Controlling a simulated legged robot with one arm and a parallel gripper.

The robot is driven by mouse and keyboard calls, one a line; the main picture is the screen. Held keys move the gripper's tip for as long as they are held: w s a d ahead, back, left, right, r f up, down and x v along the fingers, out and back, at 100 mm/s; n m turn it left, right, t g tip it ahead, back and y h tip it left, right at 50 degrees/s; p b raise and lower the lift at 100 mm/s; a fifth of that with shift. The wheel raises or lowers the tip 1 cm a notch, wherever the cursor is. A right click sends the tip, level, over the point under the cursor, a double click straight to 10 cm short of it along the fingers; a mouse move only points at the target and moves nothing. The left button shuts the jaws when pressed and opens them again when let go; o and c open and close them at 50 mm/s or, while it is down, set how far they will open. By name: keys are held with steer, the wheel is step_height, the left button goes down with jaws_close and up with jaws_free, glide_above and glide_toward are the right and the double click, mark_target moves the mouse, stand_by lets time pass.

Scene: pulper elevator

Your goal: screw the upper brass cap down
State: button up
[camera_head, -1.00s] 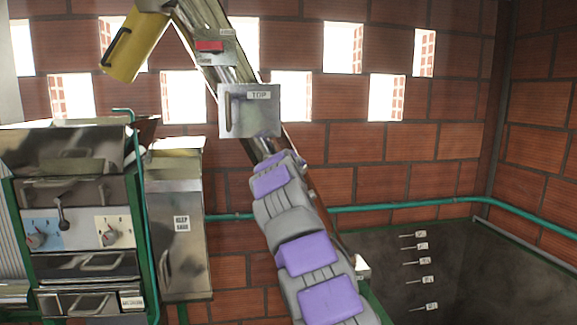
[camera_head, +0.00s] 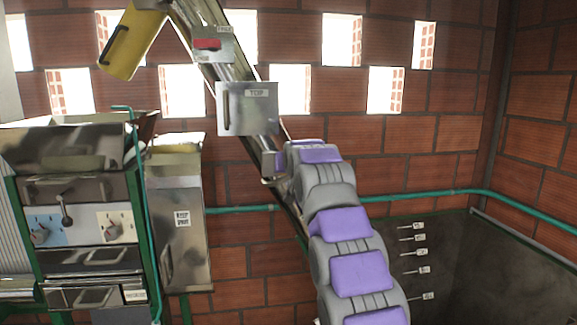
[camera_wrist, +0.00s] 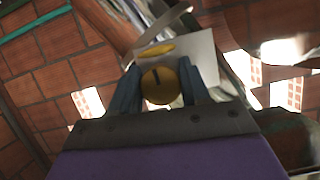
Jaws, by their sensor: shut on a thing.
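A round brass cap (camera_wrist: 160,86) with a dark slot shows in the middle of the wrist view. The two blue fingers of my gripper (camera_wrist: 159,83) stand on either side of it and are shut on it. Beyond it a flatter yellow piece (camera_wrist: 155,50) lies against a pale plate (camera_wrist: 205,58). In the head view my purple and grey arm reaches up to the slanted metal elevator tube (camera_head: 259,151), just below the plate marked TOP (camera_head: 248,108). My gripper and the cap are hidden there behind my arm.
A red switch (camera_head: 207,44) and a yellow spout (camera_head: 133,40) sit higher on the tube. A metal machine with knobs (camera_head: 80,215) and a steel box (camera_head: 180,220) stand left. A green pipe (camera_head: 400,197) runs along the brick wall. Several small tags hang right.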

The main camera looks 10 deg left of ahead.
steer(key=shift+a+f+m+g+y, duration=0.1)
steer(key=shift+f+m+g+y, duration=0.35)
steer(key=shift+m+y, duration=0.6)
steer(key=m+y, duration=0.1)
steer(key=m, duration=0.2)
steer(key=shift+a+y, duration=0.1)
steer(key=shift+y, duration=0.15)
steer(key=shift+r+m, duration=0.1)
steer(key=shift+m, duration=0.25)
steer(key=shift+r, duration=0.1)
